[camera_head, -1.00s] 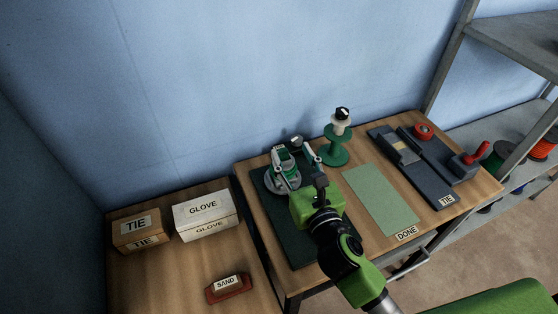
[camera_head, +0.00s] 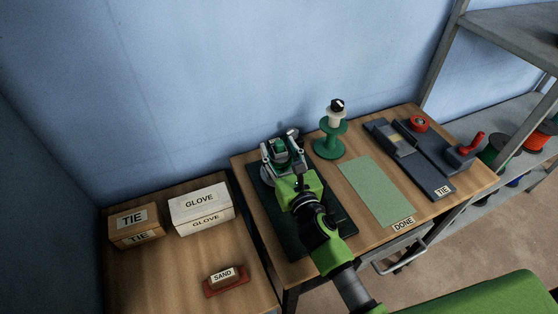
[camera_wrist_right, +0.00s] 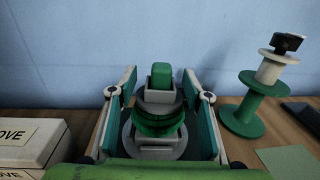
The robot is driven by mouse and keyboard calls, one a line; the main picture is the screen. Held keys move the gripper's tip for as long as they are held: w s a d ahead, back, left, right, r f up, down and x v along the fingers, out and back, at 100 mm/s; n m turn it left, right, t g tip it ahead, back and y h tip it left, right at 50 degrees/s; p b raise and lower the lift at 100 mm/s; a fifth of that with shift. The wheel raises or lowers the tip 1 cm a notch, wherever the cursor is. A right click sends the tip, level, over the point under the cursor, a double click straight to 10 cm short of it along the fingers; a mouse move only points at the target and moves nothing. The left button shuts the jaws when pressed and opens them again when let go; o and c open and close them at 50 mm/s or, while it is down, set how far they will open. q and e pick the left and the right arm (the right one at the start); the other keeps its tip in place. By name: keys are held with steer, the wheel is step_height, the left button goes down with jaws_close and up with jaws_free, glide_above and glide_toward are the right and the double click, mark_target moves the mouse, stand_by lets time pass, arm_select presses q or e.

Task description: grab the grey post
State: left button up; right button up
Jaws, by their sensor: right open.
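My right gripper (camera_head: 284,155) is open, with its fingers on either side of a stacked fixture on the dark green mat (camera_head: 327,210). In the right wrist view, the grey post (camera_wrist_right: 160,97) seems to be the squarish grey part between the fingers (camera_wrist_right: 160,108). A green block (camera_wrist_right: 161,76) sits in its top. Green discs (camera_wrist_right: 158,122) and a round grey base (camera_wrist_right: 150,150) are below it. A gap shows between post and fingers. In the head view, the fingers and wrist partly hide the fixture. My left gripper is not in view.
A green spool stand (camera_head: 329,144) with a pale, black-topped piece stands close to the right. A light green DONE mat (camera_head: 375,190) is clear. A dark TIE fixture (camera_head: 432,165) is further right. GLOVE (camera_head: 201,208) and TIE (camera_head: 136,225) boxes are left; the blue wall is behind.

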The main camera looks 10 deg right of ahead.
mark_target(279, 142)
steer(key=shift+w, duration=0.1)
steer(key=c, duration=1.3)
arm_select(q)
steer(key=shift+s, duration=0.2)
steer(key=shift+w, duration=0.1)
arm_select(e)
steer(key=shift+r, duration=0.1)
steer(key=shift+r, duration=0.55)
step_height(279, 142, up, 2)
steer(key=shift+r+p, duration=0.1)
steer(key=shift+p, duration=0.6)
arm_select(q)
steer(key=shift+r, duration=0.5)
arm_select(e)
steer(key=s+a+r, duration=0.2)
steer(key=s+r, duration=0.7)
steer(key=s, duration=0.5)
steer(key=shift+a+r, duration=0.15)
steer(key=shift+r, duration=0.15)
